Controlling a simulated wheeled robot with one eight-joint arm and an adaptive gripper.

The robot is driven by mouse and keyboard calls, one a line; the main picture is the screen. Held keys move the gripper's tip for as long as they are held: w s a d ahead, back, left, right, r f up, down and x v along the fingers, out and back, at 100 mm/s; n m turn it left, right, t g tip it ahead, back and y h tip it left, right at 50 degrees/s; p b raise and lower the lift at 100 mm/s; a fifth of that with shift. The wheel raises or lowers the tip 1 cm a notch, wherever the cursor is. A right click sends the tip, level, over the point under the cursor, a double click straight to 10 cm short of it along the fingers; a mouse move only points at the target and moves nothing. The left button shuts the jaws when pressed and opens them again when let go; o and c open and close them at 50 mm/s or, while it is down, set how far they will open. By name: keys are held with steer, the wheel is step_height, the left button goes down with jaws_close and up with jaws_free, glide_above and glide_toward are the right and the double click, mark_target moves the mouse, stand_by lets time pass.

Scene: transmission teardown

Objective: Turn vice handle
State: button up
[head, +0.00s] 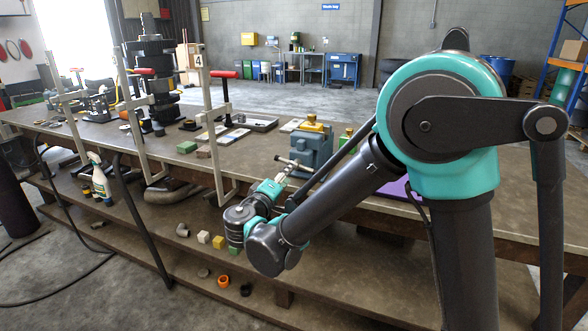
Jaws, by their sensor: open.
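A blue-grey vice (313,150) stands near the front edge of the workbench, with a yellow block on top of it. Its handle (293,165) is a pale bar at the vice's front, tilted slightly down to the right. My gripper (284,175) is at the front of the vice, close below the handle. The fingers are small in the head view, and I cannot tell whether they touch the bar or surround it. My arm comes from the right and hides part of the bench beside the vice.
The workbench (450,195) holds a transmission gear stack (155,80) at the left, with upright clamps (208,120) along the front edge. A green block (187,146) and flat trays lie left of the vice. A lower shelf (150,225) carries a spray bottle (100,180) and small parts.

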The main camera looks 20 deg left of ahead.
steer(key=w, duration=0.5)
steer(key=shift+w+d, duration=0.2)
steer(key=shift+w, duration=0.1)
steer(key=shift+c, duration=0.2)
jaws_close()
